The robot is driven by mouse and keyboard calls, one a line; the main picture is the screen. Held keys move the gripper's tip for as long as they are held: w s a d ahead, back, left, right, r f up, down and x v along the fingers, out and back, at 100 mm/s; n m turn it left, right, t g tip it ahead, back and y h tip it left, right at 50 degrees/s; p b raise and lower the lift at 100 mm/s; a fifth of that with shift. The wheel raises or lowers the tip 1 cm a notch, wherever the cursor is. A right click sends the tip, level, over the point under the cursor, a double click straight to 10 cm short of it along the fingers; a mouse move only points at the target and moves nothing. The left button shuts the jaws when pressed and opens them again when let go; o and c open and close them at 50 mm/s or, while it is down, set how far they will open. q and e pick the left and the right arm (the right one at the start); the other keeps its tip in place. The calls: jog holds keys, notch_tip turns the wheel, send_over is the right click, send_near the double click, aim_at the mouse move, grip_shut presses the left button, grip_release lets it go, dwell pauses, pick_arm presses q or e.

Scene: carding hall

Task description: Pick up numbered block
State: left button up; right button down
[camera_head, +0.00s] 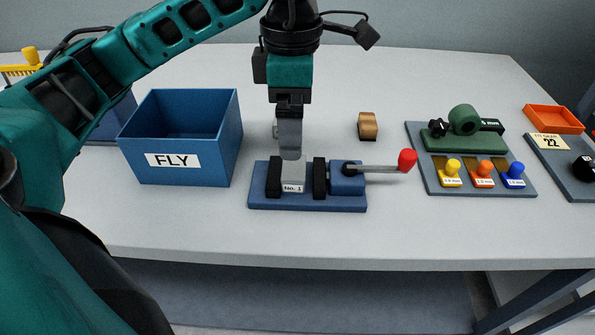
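A light grey block (292,172) labelled "No. 1" sits between the two black jaws of a blue vise (262,200) on the table. The vise's grey lever with a red knob (407,160) points to the right. My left gripper (290,156) points straight down, with its grey fingertips right at the top of the block. The fingers line up in this view, so their gap is hidden. I cannot tell whether they touch or grip the block. My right gripper is not in view.
A blue bin labelled "FLY" (220,150) stands left of the vise. A small wooden block (368,126) lies behind it. A board (430,180) with a green device and coloured knobs, and an orange tray (553,119), are at right. The table front is clear.

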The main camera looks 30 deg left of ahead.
aim_at(294, 167)
pick_arm(q)
notch_tip(294, 167, down, 5)
jog(key=shift+w+f+b, duration=0.15)
jog(key=shift+f+b, duration=0.3)
jog(key=shift+f, duration=2.15)
jog(key=c, duration=1.4)
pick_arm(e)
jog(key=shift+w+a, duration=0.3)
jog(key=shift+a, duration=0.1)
pick_arm(q)
jog(key=shift+r, duration=0.15)
